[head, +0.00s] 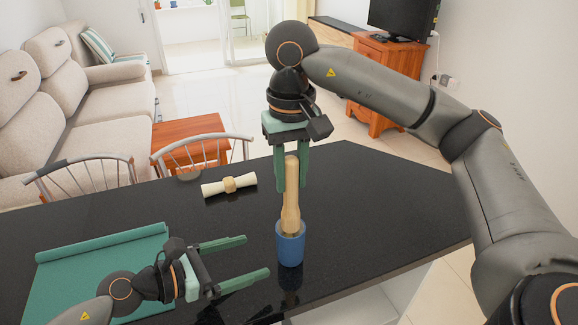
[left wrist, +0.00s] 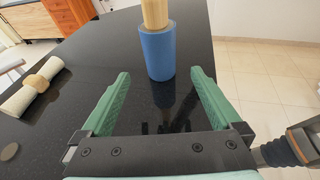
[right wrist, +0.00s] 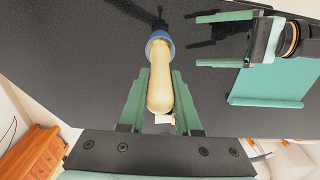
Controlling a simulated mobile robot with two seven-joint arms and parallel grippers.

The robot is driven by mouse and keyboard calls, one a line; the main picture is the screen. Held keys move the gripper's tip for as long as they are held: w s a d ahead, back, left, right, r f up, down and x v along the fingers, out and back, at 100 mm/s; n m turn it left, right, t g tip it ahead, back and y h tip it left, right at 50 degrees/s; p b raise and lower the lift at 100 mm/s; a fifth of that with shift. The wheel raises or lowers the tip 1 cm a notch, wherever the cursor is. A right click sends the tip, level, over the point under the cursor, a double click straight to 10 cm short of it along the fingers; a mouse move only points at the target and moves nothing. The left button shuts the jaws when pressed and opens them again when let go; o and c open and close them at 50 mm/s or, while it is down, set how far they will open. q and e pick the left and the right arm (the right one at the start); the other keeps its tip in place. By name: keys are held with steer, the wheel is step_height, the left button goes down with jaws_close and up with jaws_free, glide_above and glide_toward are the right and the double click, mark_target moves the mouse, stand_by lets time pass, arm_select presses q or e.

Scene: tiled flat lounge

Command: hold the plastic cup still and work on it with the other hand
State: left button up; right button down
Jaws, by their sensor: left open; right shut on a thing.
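The blue plastic cup (head: 290,250) stands upright on the black counter (head: 380,200). A wooden pestle (head: 291,195) stands in it, its lower end hidden inside the cup. My right gripper (head: 291,178) points down from above and is shut on the pestle's upper part; the right wrist view shows the pestle (right wrist: 160,90) between its fingers. My left gripper (head: 257,254) is low over the counter, open and empty, with its fingers pointing at the cup. In the left wrist view the cup (left wrist: 158,55) is ahead, beyond the fingertips and between their lines, not touched.
A rolled cream napkin with a ring (head: 229,186) lies behind and left of the cup. A teal mat (head: 75,280) with a rolled edge lies at the left, under my left arm. Two chairs (head: 200,150) stand at the far edge. The counter right of the cup is clear.

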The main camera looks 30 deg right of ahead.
mark_target(279, 253)
arm_select(q)
steer(key=shift+f+b, duration=0.35)
steer(key=shift+f, duration=0.3)
arm_select(e)
step_height(279, 253, down, 3)
steer(key=shift+s+r, duration=0.1)
arm_select(q)
steer(key=shift+d+f, duration=0.15)
arm_select(e)
steer(key=shift+f, duration=0.2)
arm_select(q)
steer(key=b+x, duration=0.3)
steer(key=x, duration=0.5)
steer(key=shift+d+f+b, duration=0.1)
steer(key=shift+b, duration=0.2)
arm_select(e)
step_height(279, 253, down, 3)
steer(key=shift+f, duration=0.15)
arm_select(q)
steer(key=shift+d+f+b, duration=0.1)
steer(key=shift+d+b, duration=0.2)
steer(key=shift+d, duration=0.4)
arm_select(e)
steer(key=shift+f, duration=0.35)
arm_select(q)
steer(key=c, duration=1.2)
steer(key=shift+c, duration=0.2)
arm_select(e)
steer(key=shift+f, duration=0.1)
steer(key=shift+f, duration=0.6)
